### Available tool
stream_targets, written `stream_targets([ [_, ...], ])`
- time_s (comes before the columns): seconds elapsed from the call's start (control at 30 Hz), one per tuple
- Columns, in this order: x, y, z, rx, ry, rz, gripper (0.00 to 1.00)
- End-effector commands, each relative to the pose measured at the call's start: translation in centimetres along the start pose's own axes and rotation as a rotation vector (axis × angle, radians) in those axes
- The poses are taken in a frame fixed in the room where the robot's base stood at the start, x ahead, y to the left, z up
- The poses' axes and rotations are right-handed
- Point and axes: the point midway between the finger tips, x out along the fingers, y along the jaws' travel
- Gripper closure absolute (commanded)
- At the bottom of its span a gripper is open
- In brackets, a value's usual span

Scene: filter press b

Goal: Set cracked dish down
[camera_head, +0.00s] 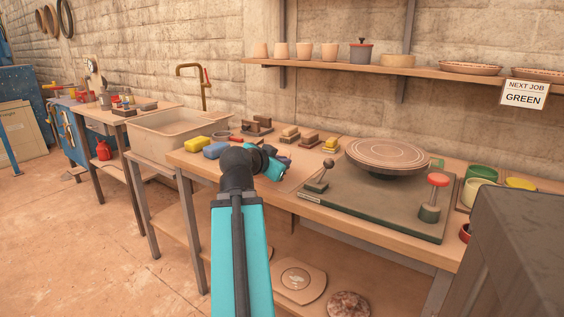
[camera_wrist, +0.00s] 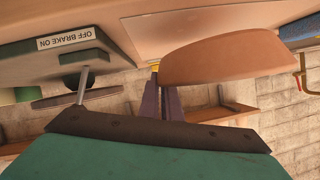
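My gripper (camera_head: 282,158) is low over the left part of the workbench, beyond my dark wrist joint. In the wrist view, which is upside down, its two dark purple fingers (camera_wrist: 163,88) are close together, with their tips at one end of a plain reddish-brown dish (camera_wrist: 235,62). The gripper looks shut on that end. The dish is seen from the side, close to the bench top; whether it touches cannot be told. No crack shows on this side. In the head view I cannot make the dish out; my arm hides that spot.
The banding wheel (camera_head: 388,155) stands right of the gripper on a dark base (camera_head: 360,207) with a lever. Sponges (camera_head: 195,144) and small wooden blocks (camera_head: 290,133) lie around. The sink (camera_head: 165,130) is left. Green and yellow pots (camera_head: 480,190) stand right. Shelves are above and below.

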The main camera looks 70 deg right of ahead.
Motion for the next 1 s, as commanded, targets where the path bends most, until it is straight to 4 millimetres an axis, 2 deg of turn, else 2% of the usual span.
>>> stream_targets([
  [1.0,3.3,-1.3,-1.1,0.000,0.003,-0.002,1.00],
])
